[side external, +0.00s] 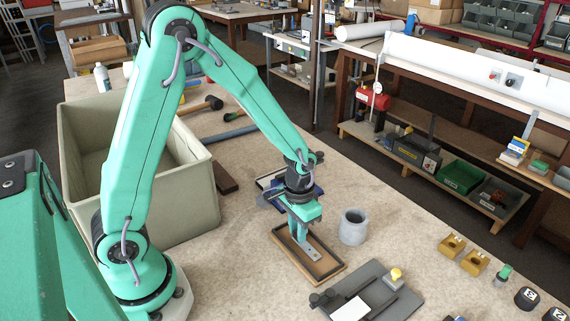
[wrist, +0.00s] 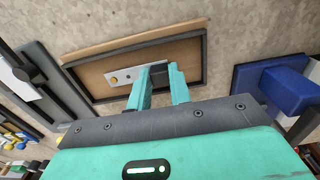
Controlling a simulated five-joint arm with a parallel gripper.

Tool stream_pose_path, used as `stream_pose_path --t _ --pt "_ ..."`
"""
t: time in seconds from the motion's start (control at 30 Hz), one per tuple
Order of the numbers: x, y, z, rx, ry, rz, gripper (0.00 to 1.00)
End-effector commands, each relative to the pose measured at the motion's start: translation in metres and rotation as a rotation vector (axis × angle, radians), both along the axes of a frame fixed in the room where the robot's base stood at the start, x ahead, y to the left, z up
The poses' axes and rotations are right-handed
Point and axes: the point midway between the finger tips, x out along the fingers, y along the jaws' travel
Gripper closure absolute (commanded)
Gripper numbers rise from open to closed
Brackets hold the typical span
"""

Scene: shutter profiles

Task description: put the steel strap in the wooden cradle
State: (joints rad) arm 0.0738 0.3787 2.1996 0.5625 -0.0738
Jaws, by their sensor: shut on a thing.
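The steel strap (side external: 313,249) is a short, flat, pale metal strip with holes. It also shows in the wrist view (wrist: 124,77), reaching out to the left from my fingers. The wooden cradle (side external: 326,266) is a shallow rectangular tray with a tan wooden floor and a dark rim; it fills the upper middle of the wrist view (wrist: 183,50). My gripper (side external: 301,240) points down over the cradle, shut on one end of the strap. In the wrist view my fingers (wrist: 164,72) hide that end. The strap is within the cradle's outline; I cannot tell whether it touches the floor.
A grey cup (side external: 353,227) stands just right of the cradle. A grey plate with a yellow knob (side external: 372,296) lies in front of it. A blue block-like fixture (wrist: 272,85) is on the other side. A large beige bin (side external: 180,205) stands at left. Yellow blocks (side external: 452,246) lie farther right.

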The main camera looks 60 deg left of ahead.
Motion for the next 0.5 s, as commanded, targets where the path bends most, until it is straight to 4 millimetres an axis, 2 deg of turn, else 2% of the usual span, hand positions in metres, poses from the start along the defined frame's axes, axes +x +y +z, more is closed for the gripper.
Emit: stream_pose_path --t 0.33,0.37,0.43,0.5 --pt "-0.0002 0.0000 -0.0033 0.000 0.001 0.000 1.00" --pt "-0.0001 0.0000 -0.0030 0.000 0.000 0.000 0.74" --pt "-0.0001 0.0000 -0.0028 0.000 0.000 0.000 0.60" --pt "-0.0001 0.0000 -0.0028 0.000 0.000 0.000 0.58"
